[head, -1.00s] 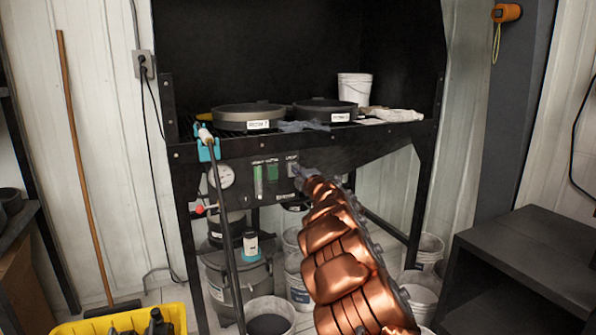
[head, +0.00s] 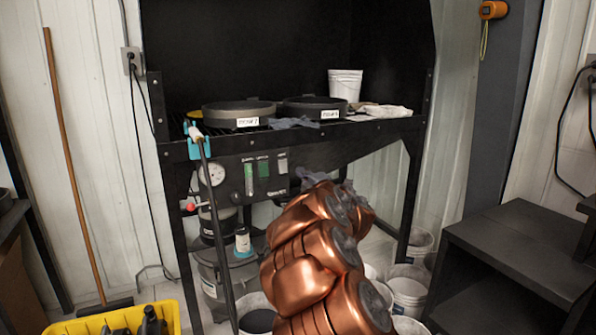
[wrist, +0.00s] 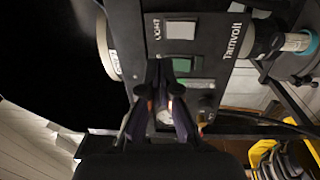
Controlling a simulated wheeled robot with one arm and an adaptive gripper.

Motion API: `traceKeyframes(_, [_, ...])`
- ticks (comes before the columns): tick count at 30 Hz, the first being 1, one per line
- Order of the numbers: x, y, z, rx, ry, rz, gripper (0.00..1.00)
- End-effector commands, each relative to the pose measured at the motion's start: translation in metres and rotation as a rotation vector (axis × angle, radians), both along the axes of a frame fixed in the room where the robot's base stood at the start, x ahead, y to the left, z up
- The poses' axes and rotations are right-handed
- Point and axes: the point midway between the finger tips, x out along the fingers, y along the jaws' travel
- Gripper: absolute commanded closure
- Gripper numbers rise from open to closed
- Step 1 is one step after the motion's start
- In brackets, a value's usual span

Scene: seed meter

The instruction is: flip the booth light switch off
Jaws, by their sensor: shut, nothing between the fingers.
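The booth light switch (head: 282,166) is a small pale rocker at the right end of the dark control panel (head: 230,194), under the booth shelf. In the wrist view the pale switch (wrist: 181,30) sits beside its LIGHT label, turned sideways. Its rocker position is too small to tell. My gripper (head: 308,176) is shut and empty, to the right of and slightly below the switch in the head view. In the wrist view the dark fingers (wrist: 160,72) lie in front of the panel near the green element, apart from the switch in the picture.
A gauge (head: 213,174) and a green element (head: 263,168) share the panel. A hose wand (head: 215,220) hangs at the left of the booth. Sieves (head: 240,108) and a white bucket (head: 345,84) stand on the shelf. A dark step (head: 520,235) stands right; a yellow crate (head: 160,318) stands lower left.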

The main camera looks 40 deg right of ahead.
Motion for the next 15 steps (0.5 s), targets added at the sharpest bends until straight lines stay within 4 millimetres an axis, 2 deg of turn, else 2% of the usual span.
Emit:
traceKeyframes(6, [-0.017, 0.005, 0.004, -0.001, -0.001, 0.000, 1.00])
traceKeyframes(15, [-0.022, 0.007, 0.003, -0.001, -0.001, 0.001, 1.00])
